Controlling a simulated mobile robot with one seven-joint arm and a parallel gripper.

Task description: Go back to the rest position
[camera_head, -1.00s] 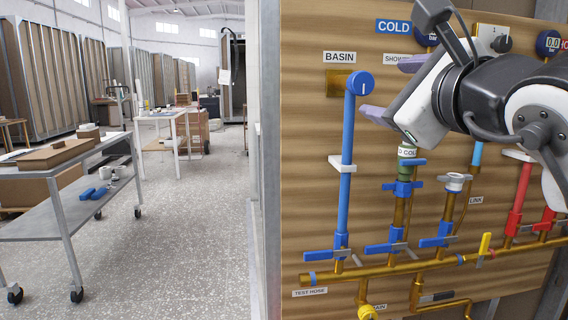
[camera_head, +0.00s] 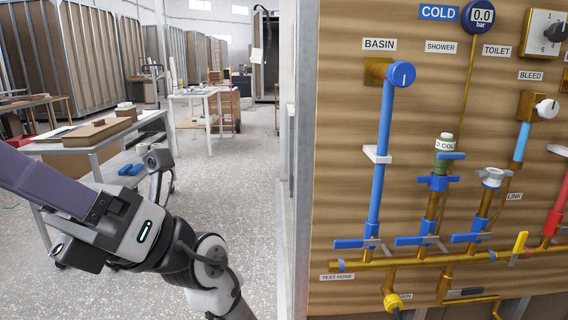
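My arm reaches across the lower left of the head view, in front of the aisle and clear of the pipe board (camera_head: 340,180). My gripper (camera_head: 40,190) points to the left, and one purple-grey finger runs out of the left edge. The fingertips are outside the picture and the second finger cannot be made out, so its opening is not clear. No held object shows.
The board carries a blue basin pipe (camera_head: 381,160), brass pipes, blue lever valves (camera_head: 413,240) and a yellow lever (camera_head: 520,243). A metal post (camera_head: 303,150) edges it. A workbench (camera_head: 95,140) with boxes stands behind my arm. The aisle floor (camera_head: 240,200) is clear.

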